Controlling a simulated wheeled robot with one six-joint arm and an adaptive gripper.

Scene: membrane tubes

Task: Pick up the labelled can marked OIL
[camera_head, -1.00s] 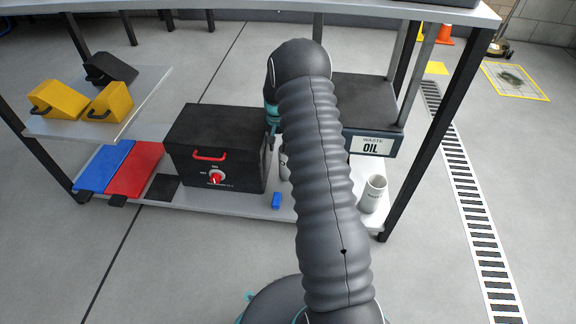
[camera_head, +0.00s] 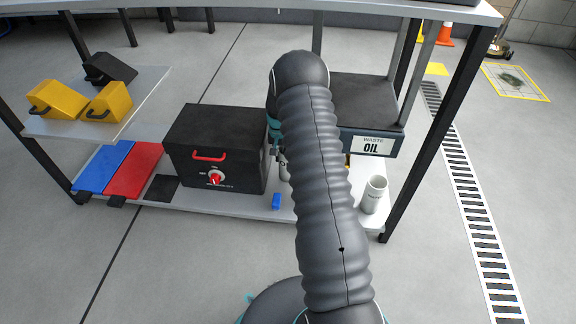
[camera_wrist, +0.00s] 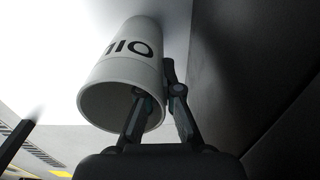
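In the wrist view a white can (camera_wrist: 128,72) with the dark letters OIL, upside down in this picture, shows its open mouth towards my gripper (camera_wrist: 154,88). One finger reaches into the mouth and the other lies along the outside of the wall on the right. The can's wall is between the fingers; whether they press on it I cannot tell. In the head view my arm hides most of this area; only a pale sliver of a can (camera_head: 284,170) shows beside the black box.
A black box (camera_head: 215,150) with a red handle stands left of my arm. Another white can (camera_head: 374,196) stands at the right by the table leg. A drawer front marked WASTE OIL (camera_head: 371,146) is above. A blue block (camera_head: 276,201) lies on the lower shelf.

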